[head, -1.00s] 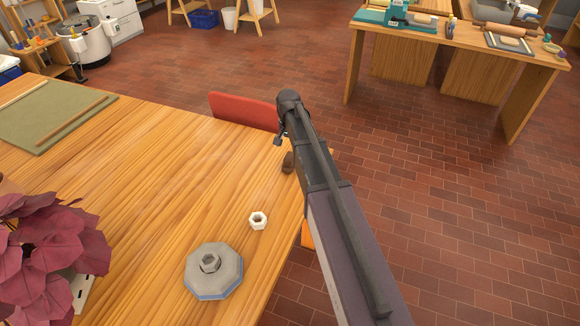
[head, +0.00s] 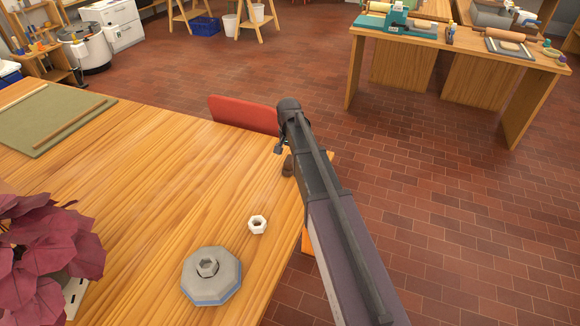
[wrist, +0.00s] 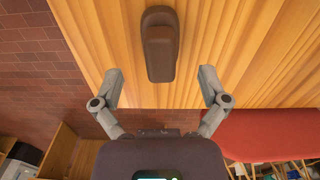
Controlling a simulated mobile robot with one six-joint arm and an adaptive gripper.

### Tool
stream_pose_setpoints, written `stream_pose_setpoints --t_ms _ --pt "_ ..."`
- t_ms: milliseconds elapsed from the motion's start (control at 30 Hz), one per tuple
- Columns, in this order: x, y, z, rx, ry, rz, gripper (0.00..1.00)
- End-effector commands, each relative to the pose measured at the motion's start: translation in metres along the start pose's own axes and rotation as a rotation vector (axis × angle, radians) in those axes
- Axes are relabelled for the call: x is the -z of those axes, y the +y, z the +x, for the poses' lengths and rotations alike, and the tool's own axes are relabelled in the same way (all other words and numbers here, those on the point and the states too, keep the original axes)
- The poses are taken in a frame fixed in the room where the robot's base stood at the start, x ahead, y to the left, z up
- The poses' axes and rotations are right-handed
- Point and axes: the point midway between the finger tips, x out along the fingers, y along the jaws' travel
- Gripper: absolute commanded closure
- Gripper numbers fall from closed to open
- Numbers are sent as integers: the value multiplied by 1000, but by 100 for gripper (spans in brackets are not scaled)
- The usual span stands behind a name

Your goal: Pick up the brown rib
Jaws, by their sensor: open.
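The brown rib (wrist: 160,45) is a dark brown, rounded oblong piece on the wooden table, near its edge. In the head view a small part of the brown rib (head: 288,166) shows beside my arm; the rest is hidden behind it. My gripper (wrist: 161,88) is open and empty in the wrist view. Its two fingers stand wide apart, with the rib's near end between and just beyond the fingertips. In the head view the fingers are mostly hidden by my arm.
A red chair (head: 243,115) stands at the far edge. The table's middle is clear.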

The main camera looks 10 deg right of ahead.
Motion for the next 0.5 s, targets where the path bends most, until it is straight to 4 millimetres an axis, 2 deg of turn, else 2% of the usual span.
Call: stream_pose_setpoints --t_ms 500 --pt "4 0 41 0 0 0 6"
